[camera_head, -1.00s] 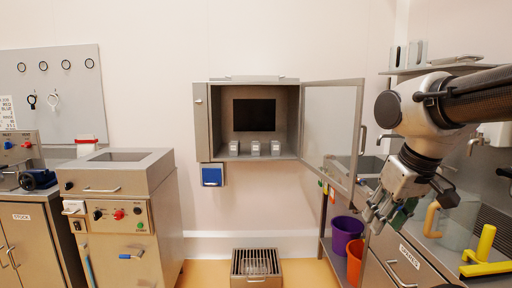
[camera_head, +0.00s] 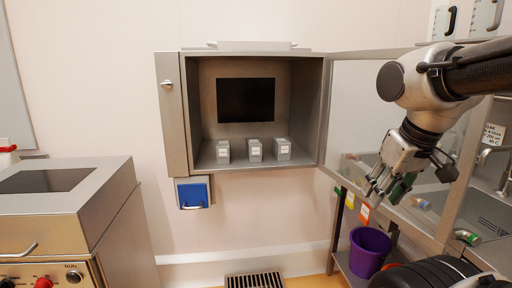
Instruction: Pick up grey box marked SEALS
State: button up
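Three small grey boxes with white labels stand in a row on the floor of an open wall cabinet (camera_head: 172,120). They are the left box (camera_head: 223,151), the middle box (camera_head: 254,150) and the right box (camera_head: 282,149). The labels are too small to read, so I cannot tell which one says SEALS. My gripper (camera_head: 381,190) hangs at the right, pointing down, to the right of the cabinet and apart from the boxes. Its fingers look spread, with nothing seen between them.
The cabinet's glass door (camera_head: 345,125) is swung open to the right, close to my gripper in the picture. A blue panel (camera_head: 193,194) hangs under the cabinet. A steel machine (camera_head: 75,205) stands at left. A purple bucket (camera_head: 369,250) is at lower right, near a sink.

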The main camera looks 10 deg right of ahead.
aim_at(254, 146)
jog(key=i+j, duration=0.15)
jog(key=i, duration=0.35)
jog(key=i+j+z, duration=0.15)
jog(key=i, duration=0.35)
